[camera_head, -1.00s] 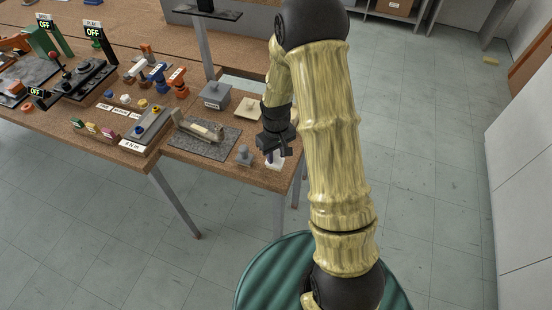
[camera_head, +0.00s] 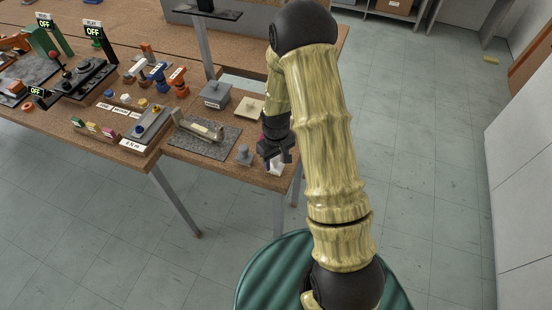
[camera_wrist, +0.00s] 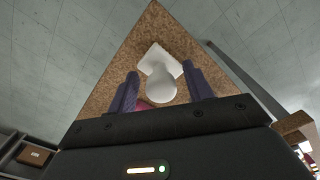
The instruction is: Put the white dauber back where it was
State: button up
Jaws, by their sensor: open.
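The white dauber (camera_head: 276,168) stands at the right front corner of the cork-topped table. In the wrist view the white dauber (camera_wrist: 158,84) shows a rounded knob and a squarish base. My gripper (camera_head: 274,155) is over it in the head view and partly covers it. In the wrist view my open gripper (camera_wrist: 160,82) has one finger on each side of the knob, with a gap visible on both sides. A magenta patch (camera_wrist: 144,104) shows behind the knob, partly hidden by my gripper.
A grey dauber-like piece (camera_head: 244,156) stands just left of the white one. A grey box (camera_head: 214,98) and a cream square plate (camera_head: 249,108) are behind. The table ends close to the dauber.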

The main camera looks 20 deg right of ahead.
jog(key=shift+r, duration=0.1)
notch_tip(320, 180, up, 12)
jog(key=b, duration=0.2)
dwell(0.4)
jog(key=shift+r, duration=0.1)
dwell(0.3)
jog(key=s+r+m+t, duration=0.1)
jog(key=s+r, duration=0.1)
jog(key=s, duration=0.5)
jog(key=s+r+m+t, duration=0.1)
jog(key=s+r+m, duration=0.1)
jog(key=s, duration=0.5)
jog(key=shift+r+m+t, duration=0.3)
jog(key=shift+r, duration=0.5)
